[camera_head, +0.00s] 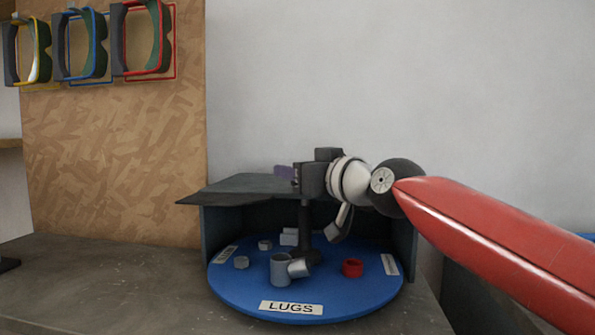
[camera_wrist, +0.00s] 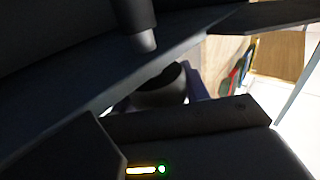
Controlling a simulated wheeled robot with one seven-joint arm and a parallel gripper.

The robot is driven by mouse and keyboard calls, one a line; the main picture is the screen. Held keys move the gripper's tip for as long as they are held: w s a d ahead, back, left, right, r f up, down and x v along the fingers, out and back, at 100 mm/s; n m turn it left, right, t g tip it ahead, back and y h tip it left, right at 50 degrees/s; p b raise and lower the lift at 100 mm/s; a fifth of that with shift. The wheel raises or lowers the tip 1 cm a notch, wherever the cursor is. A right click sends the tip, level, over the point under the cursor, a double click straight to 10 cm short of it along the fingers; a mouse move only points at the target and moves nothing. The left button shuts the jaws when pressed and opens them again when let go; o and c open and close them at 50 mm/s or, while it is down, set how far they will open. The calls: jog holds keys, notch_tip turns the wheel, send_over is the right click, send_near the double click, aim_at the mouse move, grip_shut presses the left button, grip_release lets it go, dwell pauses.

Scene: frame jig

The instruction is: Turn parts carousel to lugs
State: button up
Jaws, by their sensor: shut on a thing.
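The parts carousel is a round blue disc (camera_head: 235,291) inside a dark, roofed housing (camera_head: 240,188) with an open front. A white LUGS label (camera_head: 291,308) faces front at the disc's near edge. A dark centre post (camera_head: 305,222) rises from the disc towards the roof. My gripper (camera_head: 287,173) is at roof height above the post, its fingertips mostly hidden behind its own body. In the wrist view, a dark round knob (camera_wrist: 160,92) sits at the fingers, and my gripper is shut on it. How the knob joins the post is hidden.
On the disc are a grey cup-like cylinder (camera_head: 281,270), a tilted cylinder (camera_head: 299,268), a red ring (camera_head: 352,268) and several small grey parts. Left and right labels are unreadable. Goggles (camera_head: 143,38) hang on a wooden board at the left. The grey bench (camera_head: 110,285) is clear there.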

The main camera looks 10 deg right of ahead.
jog(key=o, duration=1.4)
jog(key=shift+s+d, duration=0.35)
jog(key=shift+s, duration=0.1)
jog(key=b+v, duration=0.1)
jog(key=v, duration=0.5)
jog(key=shift+s+b, duration=0.35)
jog(key=shift+s, duration=0.05)
jog(key=shift+d, duration=0.1)
